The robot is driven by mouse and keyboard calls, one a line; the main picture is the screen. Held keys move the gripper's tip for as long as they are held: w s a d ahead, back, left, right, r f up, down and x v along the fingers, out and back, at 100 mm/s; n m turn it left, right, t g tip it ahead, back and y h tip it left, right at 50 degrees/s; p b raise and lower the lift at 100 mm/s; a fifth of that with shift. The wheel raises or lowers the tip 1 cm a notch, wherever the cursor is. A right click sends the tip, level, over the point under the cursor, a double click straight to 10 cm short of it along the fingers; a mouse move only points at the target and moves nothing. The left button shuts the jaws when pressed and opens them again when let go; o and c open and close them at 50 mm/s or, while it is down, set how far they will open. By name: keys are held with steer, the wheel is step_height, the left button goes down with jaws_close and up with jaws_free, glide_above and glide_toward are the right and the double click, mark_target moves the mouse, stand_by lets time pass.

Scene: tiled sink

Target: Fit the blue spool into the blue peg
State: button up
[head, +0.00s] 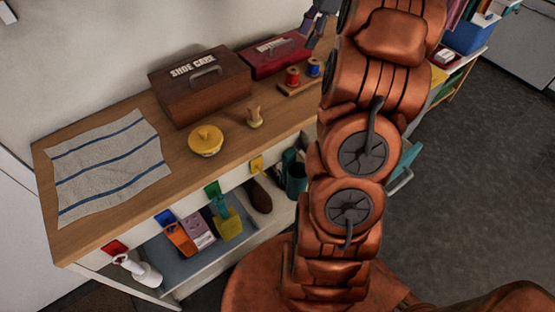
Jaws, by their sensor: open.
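A blue spool (314,67) stands upright at the right end of a small wooden peg base (289,91) on the wooden countertop. A red spool (293,78) stands to its left on the same base. No blue peg can be made out, and I cannot tell whether the blue spool is around a peg. My gripper (312,30) is in the head view at the top, just above the blue spool in the picture. It is open and appears empty. My arm hides part of the gripper and the counter to its right.
A brown "SHOE CARE" box (200,88) and a red case (275,55) stand along the wall. A yellow round tin (205,140), a small wooden object (254,118) and a striped cloth (110,165) lie on the counter. An open lower shelf (205,270) holds several items.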

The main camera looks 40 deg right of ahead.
steer(key=s+a+n+g, duration=0.1)
steer(key=s+a+n, duration=0.25)
steer(key=a, duration=0.45)
steer(key=s+a+f+n+g, duration=0.1)
steer(key=s+a+n, duration=0.1)
steer(key=a+n, duration=0.35)
steer(key=s+a+n+g, duration=0.1)
steer(key=s+a+n, duration=0.15)
steer(key=a, duration=0.75)
steer(key=s+a+f+n+h, duration=0.1)
steer(key=s+a+f+n, duration=0.1)
steer(key=s+n, duration=0.2)
steer(key=s+a+f+n+h, duration=0.1)
steer(key=s+a+f+n, duration=0.2)
steer(key=s, duration=0.6)
steer(key=s+a+f+n+g+h, duration=0.1)
steer(key=s+a+f+n, duration=0.1)
steer(key=s+n, duration=0.3)
steer(key=shift+s+a+f, duration=0.4)
steer(key=shift+s+a, duration=0.35)
steer(key=shift+s, duration=0.2)
step_height(320, 180, up, 2)
steer(key=shift+r+p, duration=0.2)
steer(key=shift+p, duration=1)
